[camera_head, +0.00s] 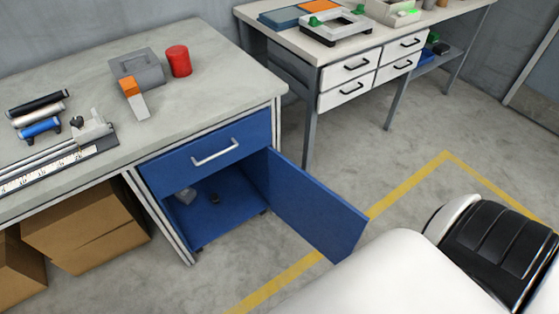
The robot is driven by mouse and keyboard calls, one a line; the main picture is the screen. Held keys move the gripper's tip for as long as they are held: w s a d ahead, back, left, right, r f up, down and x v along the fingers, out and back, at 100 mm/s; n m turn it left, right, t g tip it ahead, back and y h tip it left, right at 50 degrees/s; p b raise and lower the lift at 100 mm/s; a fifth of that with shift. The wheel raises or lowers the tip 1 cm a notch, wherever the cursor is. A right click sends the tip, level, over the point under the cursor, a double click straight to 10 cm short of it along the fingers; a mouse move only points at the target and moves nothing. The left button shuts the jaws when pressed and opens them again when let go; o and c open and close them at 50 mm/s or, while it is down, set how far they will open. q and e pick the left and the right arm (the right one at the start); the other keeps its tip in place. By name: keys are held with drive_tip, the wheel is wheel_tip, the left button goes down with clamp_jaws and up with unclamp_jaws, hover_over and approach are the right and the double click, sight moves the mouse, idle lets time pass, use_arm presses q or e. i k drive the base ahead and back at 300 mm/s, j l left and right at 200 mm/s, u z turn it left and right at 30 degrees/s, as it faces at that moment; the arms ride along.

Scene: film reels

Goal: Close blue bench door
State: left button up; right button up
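The blue bench door (312,205) stands wide open in the head view. It is hinged on the right side of the blue cabinet (180,172) under the grey workbench, and it swings out over the floor toward the lower right. The cabinet's inside shows a small grey object (186,195) and a small dark object (214,198). A blue drawer with a pale handle (215,153) above the opening is shut. A white and black part of my own body fills the lower right. Neither gripper can be seen.
The grey workbench top (205,95) holds a red can (179,61), a grey metal box (137,68) and several tools at left. Cardboard boxes (85,225) sit under it. A second bench with white drawers (347,70) stands behind. Floor with yellow lines (405,185) is clear right of the door.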

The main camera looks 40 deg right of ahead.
sight(330, 224)
drive_tip(key=l+u, duration=0.35)
drive_tip(key=k+l+u, duration=0.1)
drive_tip(key=l+u, duration=0.2)
drive_tip(key=l, duration=0.2)
drive_tip(key=k+l+u, duration=0.15)
drive_tip(key=l+u, duration=0.2)
drive_tip(key=k+l, duration=0.15)
drive_tip(key=l, duration=0.25)
drive_tip(key=k+l, duration=0.15)
drive_tip(key=l, duration=0.25)
drive_tip(key=k+l, duration=0.15)
drive_tip(key=l, duration=0.25)
drive_tip(key=k+l, duration=0.15)
drive_tip(key=l, duration=0.25)
drive_tip(key=k+l, duration=0.15)
drive_tip(key=l, duration=0.25)
drive_tip(key=k+l, duration=0.15)
drive_tip(key=l, duration=0.25)
